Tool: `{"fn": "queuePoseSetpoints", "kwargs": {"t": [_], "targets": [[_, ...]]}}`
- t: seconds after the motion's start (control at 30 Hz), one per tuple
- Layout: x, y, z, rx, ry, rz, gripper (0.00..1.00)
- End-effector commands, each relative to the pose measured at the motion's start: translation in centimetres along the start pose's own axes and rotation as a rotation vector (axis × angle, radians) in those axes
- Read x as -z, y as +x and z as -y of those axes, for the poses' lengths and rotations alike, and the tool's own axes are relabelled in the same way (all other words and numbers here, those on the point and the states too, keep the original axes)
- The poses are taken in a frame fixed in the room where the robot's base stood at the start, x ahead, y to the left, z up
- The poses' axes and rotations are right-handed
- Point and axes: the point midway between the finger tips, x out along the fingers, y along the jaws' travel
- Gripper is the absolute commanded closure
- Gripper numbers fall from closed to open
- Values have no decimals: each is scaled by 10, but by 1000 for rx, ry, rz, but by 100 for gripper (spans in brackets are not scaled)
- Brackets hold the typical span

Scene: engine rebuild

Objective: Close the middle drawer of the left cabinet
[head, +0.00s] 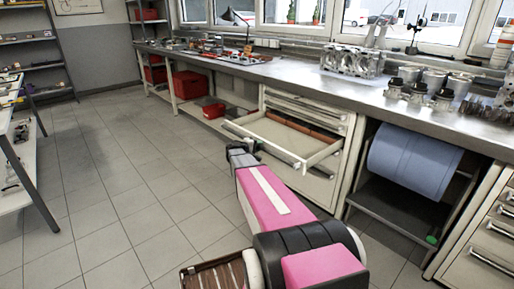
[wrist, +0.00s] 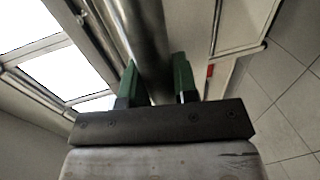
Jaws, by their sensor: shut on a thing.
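The left cabinet (head: 322,187) stands under the long workbench, and its middle drawer (head: 325,153) is pulled out. Closed drawer fronts show above and below it. The drawer's front handle (head: 270,147) faces me and is partly hidden by my arm. My gripper (head: 246,147) is at that front edge. In the wrist view, the green fingers of my gripper (wrist: 155,85) sit on both sides of a shiny metal bar, the handle (wrist: 145,40), and are shut on it. Where the fingertips touch it is partly hidden.
Another cabinet (head: 490,245) stands at the far right. A blue drum (head: 412,160) lies on a low shelf between the cabinets. Engine parts (head: 353,61) stand on the workbench (head: 290,76). Red bins (head: 190,85) sit underneath at left. The tiled floor (head: 120,190) left of the drawer is clear.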

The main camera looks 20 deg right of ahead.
Motion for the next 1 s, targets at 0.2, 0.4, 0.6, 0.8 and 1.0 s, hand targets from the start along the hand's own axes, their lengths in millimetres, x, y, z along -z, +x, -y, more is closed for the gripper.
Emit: {"fn": "queuePoseSetpoints", "kwargs": {"t": [0.2,0.4,0.6,0.8,1.0], "targets": [[1,46,-8,1,2,5,100],[2,113,-21,0,2,7,100],[2,184,-35,-1,2,7,100],[2,253,-49,0,1,5,100],[1,310,-61,0,2,6,100]]}}
